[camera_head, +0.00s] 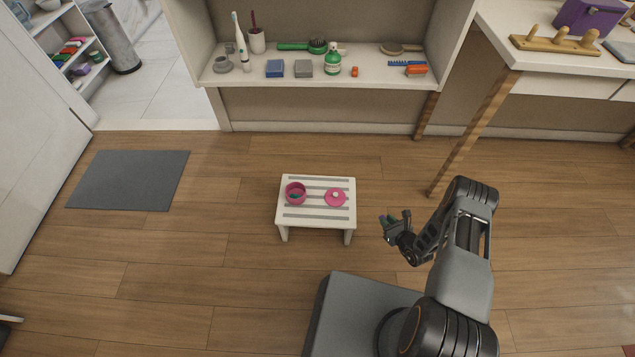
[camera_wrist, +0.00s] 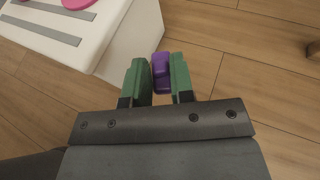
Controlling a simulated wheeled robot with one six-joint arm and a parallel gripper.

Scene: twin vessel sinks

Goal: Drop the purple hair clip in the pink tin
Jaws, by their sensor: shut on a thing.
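The purple hair clip (camera_wrist: 161,72) is held between the green fingers of my gripper (camera_wrist: 158,80) in the wrist view. In the head view my gripper (camera_head: 396,219) is to the right of a small white slatted stool (camera_head: 318,217), above the wooden floor. The clip is too small to make out in the head view. The open pink tin (camera_head: 295,193) stands on the left of the stool top, with something dark green inside. A pink lid (camera_head: 335,198) with a pale knob lies on the right of the stool top, apart from the tin.
A white shelf (camera_head: 350,79) at the back holds brushes, a green bottle (camera_head: 333,60), blocks and a toothbrush. A table leg (camera_head: 474,130) stands at the right behind my arm. A grey mat (camera_head: 129,180) lies at the left. The floor around the stool is clear.

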